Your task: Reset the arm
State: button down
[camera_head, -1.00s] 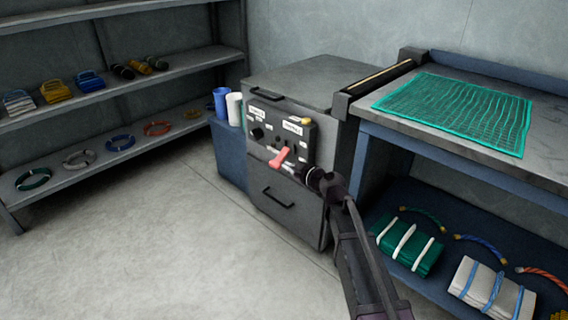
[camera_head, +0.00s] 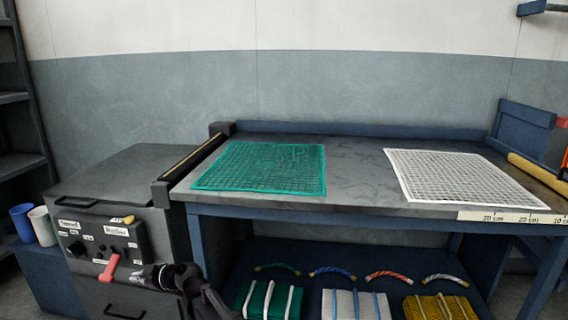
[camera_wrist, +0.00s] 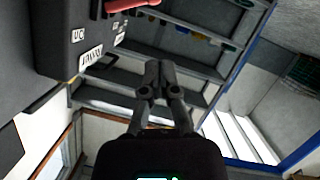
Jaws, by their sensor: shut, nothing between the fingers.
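My arm shows at the lower left of the head view, and its end lies in front of the grey cabinet, close to the red lever (camera_head: 110,268). In the wrist view my gripper (camera_wrist: 157,66) points away from the camera with its two fingers together and nothing between them. The red lever also shows at the top of the wrist view (camera_wrist: 130,5), beside the dark control panel (camera_wrist: 85,40). I cannot tell from the head view whether the gripper touches the lever or panel.
A workbench (camera_head: 350,165) holds a green net (camera_head: 265,168) and a white net (camera_head: 460,177). Folded green (camera_head: 268,300), white and yellow bundles lie on its lower shelf with short ropes behind. Blue (camera_head: 22,222) and white (camera_head: 42,225) cups stand left of the cabinet (camera_head: 125,175).

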jog(key=w+d+f+m+h+p, duration=0.1)
jog(key=d+f+m+h, duration=0.15)
jog(key=d, duration=0.85)
jog(key=d+f+m+h+p, duration=0.1)
jog(key=d+f+m+h, duration=0.15)
jog(key=d, duration=0.75)
jog(key=w+d+f+m+h+p, duration=0.15)
jog(key=d+m, duration=0.25)
jog(key=d, duration=0.7)
jog(key=s+d+f+m+g+h+p, duration=0.15)
jog(key=s+d+m+h, duration=0.3)
jog(key=d, duration=0.95)
jog(key=s+d+m+g+h, duration=0.25)
jog(key=s+d+m, duration=0.35)
jog(key=d, duration=0.8)
notch_tip(320, 180, up, 38)
jog(key=p, duration=3.7)
jog(key=shift+f+t+h+p, duration=0.2)
jog(key=shift+t+h+p, duration=0.1)
jog(key=shift+t+h, duration=0.1)
